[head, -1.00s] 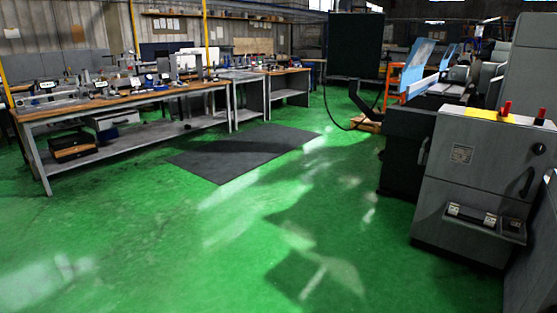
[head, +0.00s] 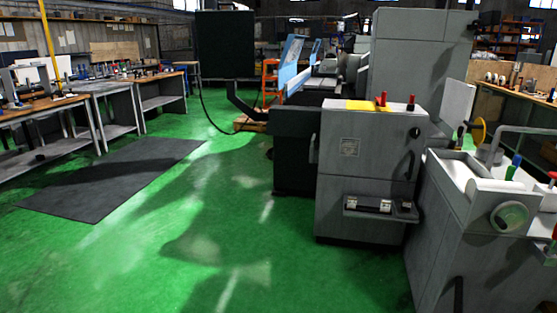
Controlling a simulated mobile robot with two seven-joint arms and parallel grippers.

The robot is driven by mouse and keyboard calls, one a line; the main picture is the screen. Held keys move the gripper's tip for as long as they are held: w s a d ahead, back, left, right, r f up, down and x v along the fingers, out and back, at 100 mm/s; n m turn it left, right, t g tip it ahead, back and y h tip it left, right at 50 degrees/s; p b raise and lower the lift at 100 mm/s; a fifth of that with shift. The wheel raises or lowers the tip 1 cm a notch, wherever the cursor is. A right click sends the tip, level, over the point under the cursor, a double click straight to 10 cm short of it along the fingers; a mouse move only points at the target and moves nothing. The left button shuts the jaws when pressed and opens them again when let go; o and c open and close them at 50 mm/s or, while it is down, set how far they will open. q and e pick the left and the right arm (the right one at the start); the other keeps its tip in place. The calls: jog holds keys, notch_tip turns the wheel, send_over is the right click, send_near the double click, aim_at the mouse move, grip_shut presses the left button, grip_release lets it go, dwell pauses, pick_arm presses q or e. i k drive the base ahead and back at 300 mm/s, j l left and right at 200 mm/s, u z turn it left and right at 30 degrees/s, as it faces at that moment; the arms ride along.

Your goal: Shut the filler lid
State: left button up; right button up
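No part is plain to me as the filler lid. A grey tank-like unit (head: 450,225) stands at the right, with an open-looking top, a round greenish disc (head: 509,217) on its near face and a yellow wheel (head: 478,132) behind. A pale upright panel (head: 456,104) rises at its back left; I cannot tell whether it is a raised lid. Neither of my grippers is in view.
A grey machine cabinet (head: 365,170) with red-topped levers and a small front shelf (head: 382,206) stands left of the unit. Workbenches (head: 60,105) line the left. The green floor (head: 200,220) is clear in the middle, with a dark mat (head: 105,185).

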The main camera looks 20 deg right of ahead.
aim_at(479, 131)
jog(key=i+l+z, duration=0.1)
jog(key=i+z, duration=0.3)
jog(key=i+j+z, duration=0.1)
jog(key=i+z, duration=0.3)
jog(key=i+j+z, duration=0.15)
jog(key=i+z, duration=0.25)
jog(key=i, duration=0.2)
jog(key=i+j+z, duration=0.4)
jog(key=i, duration=0.2)
jog(key=i+j+z, duration=0.4)
jog(key=i, duration=0.15)
jog(key=i+j+z, duration=0.4)
jog(key=j, duration=0.2)
jog(key=i+j+z, duration=0.1)
jog(key=z, duration=3.05)
jog(key=i+l+z, duration=0.1)
jog(key=z, duration=0.25)
jog(key=i+z, duration=0.1)
jog(key=z, duration=0.3)
jog(key=i+l+z, duration=0.1)
jog(key=z, duration=0.25)
